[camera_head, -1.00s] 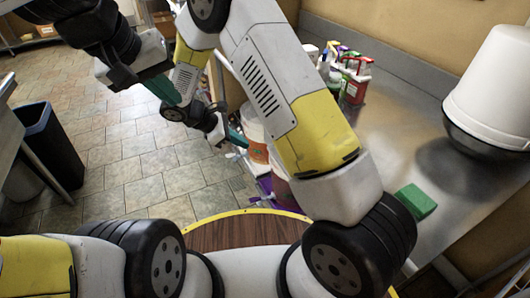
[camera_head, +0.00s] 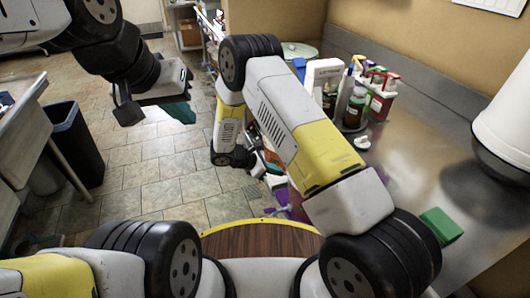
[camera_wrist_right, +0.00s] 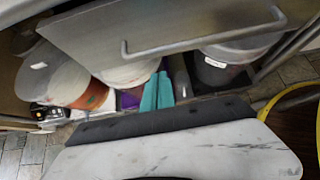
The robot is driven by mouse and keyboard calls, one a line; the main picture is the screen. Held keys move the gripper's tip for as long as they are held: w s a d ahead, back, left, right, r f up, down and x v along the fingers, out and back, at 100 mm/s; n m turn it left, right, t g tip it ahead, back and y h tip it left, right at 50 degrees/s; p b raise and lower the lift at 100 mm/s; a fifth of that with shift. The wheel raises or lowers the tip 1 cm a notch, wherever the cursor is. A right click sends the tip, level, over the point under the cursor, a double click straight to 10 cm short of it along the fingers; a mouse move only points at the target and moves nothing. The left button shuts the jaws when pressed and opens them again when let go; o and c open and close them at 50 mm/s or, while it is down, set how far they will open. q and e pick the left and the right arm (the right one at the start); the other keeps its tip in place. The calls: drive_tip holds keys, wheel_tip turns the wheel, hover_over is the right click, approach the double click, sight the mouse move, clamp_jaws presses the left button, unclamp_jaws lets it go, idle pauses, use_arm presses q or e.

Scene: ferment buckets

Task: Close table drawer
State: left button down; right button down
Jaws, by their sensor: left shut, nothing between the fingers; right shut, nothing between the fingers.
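The table drawer shows in the right wrist view as a grey metal front (camera_wrist_right: 170,25) with a thin bar handle (camera_wrist_right: 200,43). How far it stands out from the table is hard to tell. My right gripper (camera_wrist_right: 158,92) has its two teal fingers side by side, shut and empty, just below the handle in the picture and apart from it. In the head view this gripper is mostly hidden behind my right arm, beside the table. My left gripper (camera_head: 178,112) is shut and empty over the floor at upper left, far from the drawer.
The steel table (camera_head: 400,160) holds bottles (camera_head: 380,95), a green sponge (camera_head: 441,225) and a white bucket (camera_head: 508,115). Below the drawer are buckets (camera_wrist_right: 55,75). A black bin (camera_head: 76,145) stands at left by another table (camera_head: 25,125). The tiled floor between is open.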

drive_tip(key=shift+w+d+r, duration=0.2)
drive_tip(key=shift+w+d, duration=0.05)
drive_tip(key=shift+d, duration=0.4)
drive_tip(key=shift+w+d+r, duration=0.15)
drive_tip(key=shift+w+d, duration=0.05)
drive_tip(key=shift+d, duration=0.4)
drive_tip(key=shift+d, duration=0.1)
